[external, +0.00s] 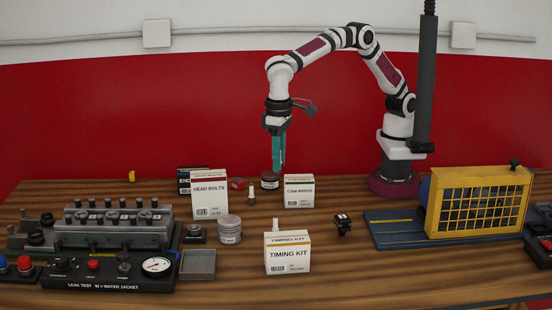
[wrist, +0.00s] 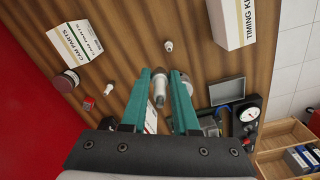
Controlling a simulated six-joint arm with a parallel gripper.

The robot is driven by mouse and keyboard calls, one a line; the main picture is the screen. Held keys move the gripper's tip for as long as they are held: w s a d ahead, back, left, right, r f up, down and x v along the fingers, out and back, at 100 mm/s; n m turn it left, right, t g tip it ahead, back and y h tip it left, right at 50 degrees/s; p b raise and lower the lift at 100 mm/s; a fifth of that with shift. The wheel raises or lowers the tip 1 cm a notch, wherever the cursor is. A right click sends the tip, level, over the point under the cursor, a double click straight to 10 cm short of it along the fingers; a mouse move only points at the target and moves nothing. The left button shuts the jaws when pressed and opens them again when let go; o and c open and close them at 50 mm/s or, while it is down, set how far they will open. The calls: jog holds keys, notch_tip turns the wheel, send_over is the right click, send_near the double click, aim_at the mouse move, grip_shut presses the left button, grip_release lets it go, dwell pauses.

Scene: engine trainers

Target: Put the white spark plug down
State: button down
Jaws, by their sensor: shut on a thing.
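My gripper (external: 277,168) points down above the table, and its teal fingers (wrist: 163,80) are shut on a white spark plug (wrist: 151,119). The plug has a grey metal end and shows between the fingers in the wrist view; in the external view I cannot make it out. Two other white plugs stand apart from the gripper. One is near the middle of the table (external: 251,192), and one is partly hidden behind the timing kit box (external: 275,224). The wrist view also shows two loose plugs, at the upper middle (wrist: 168,46) and at the left (wrist: 108,88).
The cam parts box (external: 299,192), head bolts box (external: 209,197), timing kit box (external: 287,256) and a grey jar (external: 229,232) stand around the middle. A grey tray (external: 198,264) lies at the front left, beside the leak test panel (external: 107,277). A yellow cage (external: 482,202) stands right.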

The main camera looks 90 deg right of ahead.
jog(key=a+r, duration=0.1)
jog(key=a, duration=0.5)
send_over(299, 234)
notch_tip(299, 234, down, 6)
jog(key=shift+d+f, duration=0.1)
jog(key=shift+d, duration=0.05)
jog(key=shift+m, duration=0.3)
notch_tip(299, 234, down, 4)
jog(key=shift+f, duration=0.15)
jog(key=c, duration=0.7)
grip_release()
jog(key=shift+o, duration=0.2)
